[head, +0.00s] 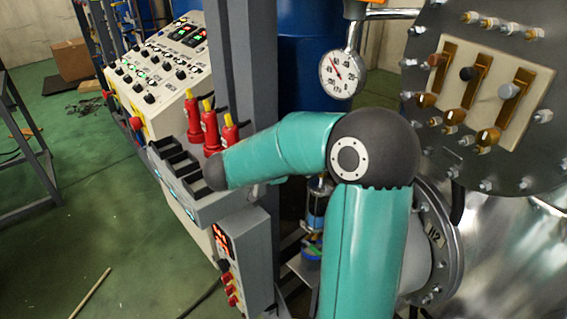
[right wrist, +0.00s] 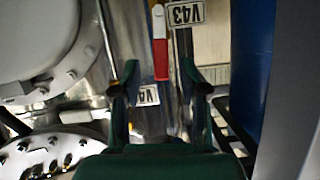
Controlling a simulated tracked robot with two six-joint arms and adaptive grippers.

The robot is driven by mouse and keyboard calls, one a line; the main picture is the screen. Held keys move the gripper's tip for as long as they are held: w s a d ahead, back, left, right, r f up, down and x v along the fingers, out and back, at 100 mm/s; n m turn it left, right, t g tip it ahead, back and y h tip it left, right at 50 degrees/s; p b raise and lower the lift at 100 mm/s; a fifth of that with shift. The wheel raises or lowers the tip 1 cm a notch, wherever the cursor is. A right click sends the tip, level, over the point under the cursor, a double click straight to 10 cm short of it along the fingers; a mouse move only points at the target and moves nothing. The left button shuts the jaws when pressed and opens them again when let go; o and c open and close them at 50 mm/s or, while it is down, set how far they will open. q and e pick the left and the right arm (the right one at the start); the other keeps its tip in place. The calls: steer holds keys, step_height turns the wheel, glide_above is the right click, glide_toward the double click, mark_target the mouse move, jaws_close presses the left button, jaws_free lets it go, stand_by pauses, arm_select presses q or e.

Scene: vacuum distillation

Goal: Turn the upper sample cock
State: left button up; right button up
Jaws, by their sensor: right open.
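In the right wrist view my right gripper (right wrist: 159,68) is open, with its green fingers apart. A lever handle with a white upper part and a red lower end (right wrist: 160,58) shows in the gap between the fingertips. I cannot tell its depth, whether the fingers touch it, or whether it belongs to the upper sample cock. A tag reading V43 (right wrist: 186,14) is beside it, and a partly hidden V4 tag (right wrist: 147,96) is lower down. In the head view a teal arm of mine hides the area behind it, and no gripper shows.
A steel vessel with a bolted flange (head: 480,170) is at the right. A dial gauge (head: 342,74) is above my arm. A control console (head: 160,75), red-handled tools (head: 210,125) and a grey post (head: 240,60) are at the left. A blue drum (right wrist: 252,80) is close on the gripper's right.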

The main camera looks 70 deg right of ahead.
steer(key=v, duration=0.8)
steer(key=shift+r, duration=0.1)
